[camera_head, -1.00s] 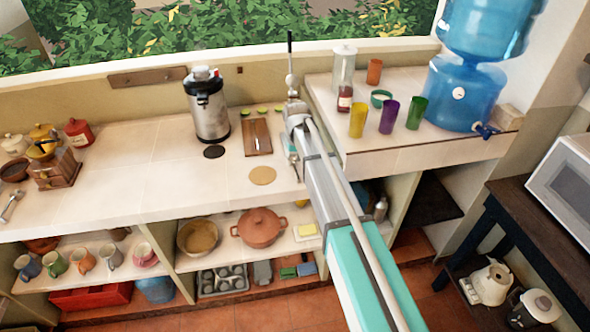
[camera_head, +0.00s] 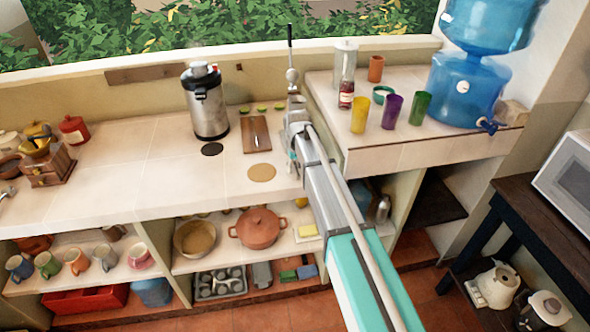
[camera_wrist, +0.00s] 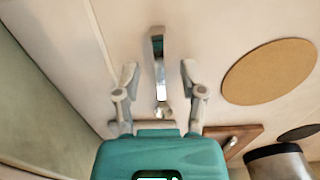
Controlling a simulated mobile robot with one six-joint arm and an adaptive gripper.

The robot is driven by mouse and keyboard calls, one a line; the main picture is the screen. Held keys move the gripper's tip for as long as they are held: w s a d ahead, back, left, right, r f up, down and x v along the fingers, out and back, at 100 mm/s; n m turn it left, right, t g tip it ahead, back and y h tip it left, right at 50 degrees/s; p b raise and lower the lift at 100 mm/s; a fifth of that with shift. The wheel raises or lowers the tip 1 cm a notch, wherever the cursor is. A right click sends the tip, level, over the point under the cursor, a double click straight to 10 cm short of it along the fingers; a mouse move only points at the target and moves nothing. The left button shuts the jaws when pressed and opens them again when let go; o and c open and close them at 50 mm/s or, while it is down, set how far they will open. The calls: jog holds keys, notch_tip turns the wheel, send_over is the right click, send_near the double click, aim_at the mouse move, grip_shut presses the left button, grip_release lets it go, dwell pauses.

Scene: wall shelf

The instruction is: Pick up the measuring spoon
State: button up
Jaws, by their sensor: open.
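In the wrist view, a shiny metal piece, which looks like the measuring spoon (camera_wrist: 158,80), lies lengthwise on the pale tiled counter. One end is wider and mirror-like, and a narrow shaft runs to a small rounded end. My gripper (camera_wrist: 158,64) is open, with one grey finger on each side of the spoon in the picture. No contact shows, and the height gap is hard to tell. In the head view, my arm reaches to the counter's right end and hides most of the gripper and the spoon.
The higher cabinet's side runs close to the left in the wrist view. A round cork mat (camera_wrist: 270,71) and cutting board (camera_head: 256,135) lie nearby. An airpot (camera_head: 207,105) and upright lever tool (camera_head: 291,75) stand behind. The counter's middle is clear.

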jog(key=shift+f, duration=0.15)
dwell(0.5)
grip_shut()
